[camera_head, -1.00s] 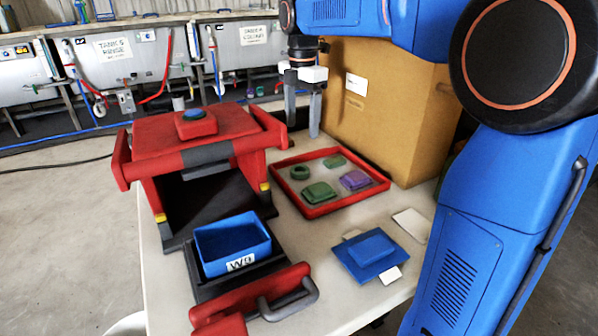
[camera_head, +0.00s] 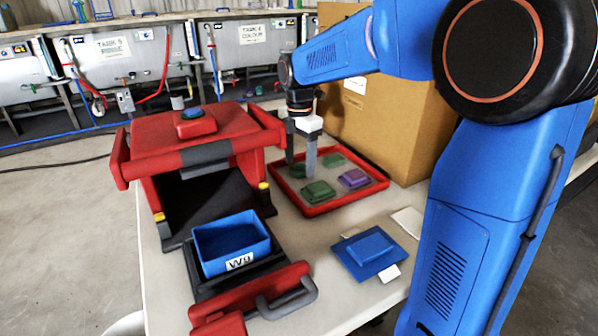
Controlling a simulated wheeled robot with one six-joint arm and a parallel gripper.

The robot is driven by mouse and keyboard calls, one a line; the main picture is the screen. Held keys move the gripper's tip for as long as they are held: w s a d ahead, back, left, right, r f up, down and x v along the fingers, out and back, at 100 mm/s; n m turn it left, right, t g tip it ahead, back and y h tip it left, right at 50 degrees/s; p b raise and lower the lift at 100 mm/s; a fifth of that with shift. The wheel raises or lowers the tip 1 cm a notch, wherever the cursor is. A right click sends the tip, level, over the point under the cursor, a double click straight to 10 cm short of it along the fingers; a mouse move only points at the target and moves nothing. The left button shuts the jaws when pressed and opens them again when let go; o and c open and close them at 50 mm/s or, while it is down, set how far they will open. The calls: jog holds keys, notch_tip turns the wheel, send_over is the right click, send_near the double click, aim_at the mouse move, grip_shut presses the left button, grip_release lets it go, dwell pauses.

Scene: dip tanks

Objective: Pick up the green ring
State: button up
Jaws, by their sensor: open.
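The green ring (camera_head: 298,172) lies in the back left part of a red-rimmed tray (camera_head: 318,210) on the table. My gripper (camera_head: 301,172) points down over that part of the tray, with its fingers in front of and beside the ring. The fingers are apart and nothing shows held between them. The ring is partly hidden by the fingers, and I cannot tell whether they touch it. Two other green pieces, a block (camera_head: 318,192) and a smaller one (camera_head: 334,160), and a purple block (camera_head: 353,178) lie in the same tray.
A red press-like stand (camera_head: 200,140) with a blue button is left of the tray. A blue bin (camera_head: 231,245) marked W9 sits in front of it. A large cardboard box (camera_head: 395,120) stands close behind the tray. A blue plate (camera_head: 371,254) lies at the front right.

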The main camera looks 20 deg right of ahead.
jog(key=shift+f, duration=0.4)
jog(key=c, duration=1.1)
jog(key=shift+r, duration=0.1)
jog(key=shift+c, duration=0.2)
